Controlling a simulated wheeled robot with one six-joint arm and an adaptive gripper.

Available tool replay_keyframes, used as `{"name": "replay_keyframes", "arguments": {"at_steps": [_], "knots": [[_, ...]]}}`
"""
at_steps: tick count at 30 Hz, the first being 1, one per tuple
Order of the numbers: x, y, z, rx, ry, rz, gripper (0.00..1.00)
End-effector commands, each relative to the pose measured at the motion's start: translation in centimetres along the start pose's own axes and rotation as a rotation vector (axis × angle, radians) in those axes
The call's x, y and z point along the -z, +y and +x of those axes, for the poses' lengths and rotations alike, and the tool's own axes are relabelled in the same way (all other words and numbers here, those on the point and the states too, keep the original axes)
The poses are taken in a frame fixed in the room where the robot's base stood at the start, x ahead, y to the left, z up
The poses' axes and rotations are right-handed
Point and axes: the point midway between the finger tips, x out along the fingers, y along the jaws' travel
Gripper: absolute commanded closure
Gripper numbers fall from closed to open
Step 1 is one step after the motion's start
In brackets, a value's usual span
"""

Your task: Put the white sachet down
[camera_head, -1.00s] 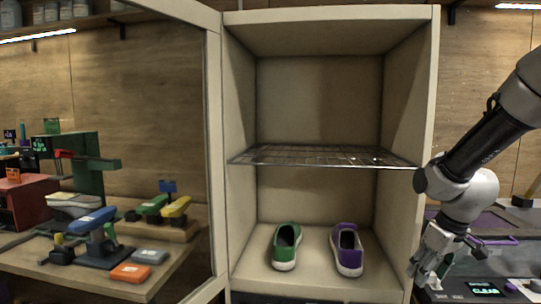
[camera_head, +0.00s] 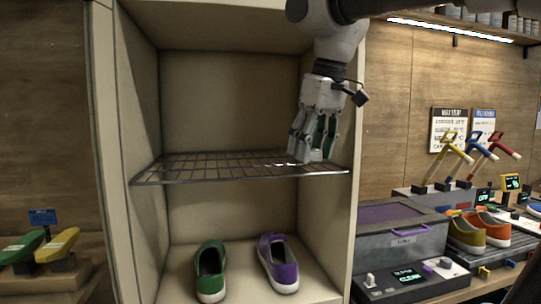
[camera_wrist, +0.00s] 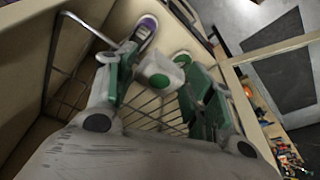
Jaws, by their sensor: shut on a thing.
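My gripper (camera_head: 314,152) points down at the right part of the wire shelf (camera_head: 170,174) in the open cabinet.
A green shoe (camera_head: 210,271) and a purple shoe (camera_head: 279,264) stand on the cabinet floor below the shelf. The shelf's left part is bare. The cabinet's right wall (camera_head: 345,120) is close beside my gripper. A grey machine (camera_head: 400,240) and orange and yellow shoes stand right of the cabinet.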

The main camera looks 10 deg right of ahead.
Motion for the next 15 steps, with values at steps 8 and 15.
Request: {"name": "replay_keyframes", "arguments": {"at_steps": [8,15], "knots": [[7.4,3.8,2.2,0.000,-0.002,0.003,0.67],[11.7,5.8,3.3,0.001,0.000,0.000,0.67]]}}
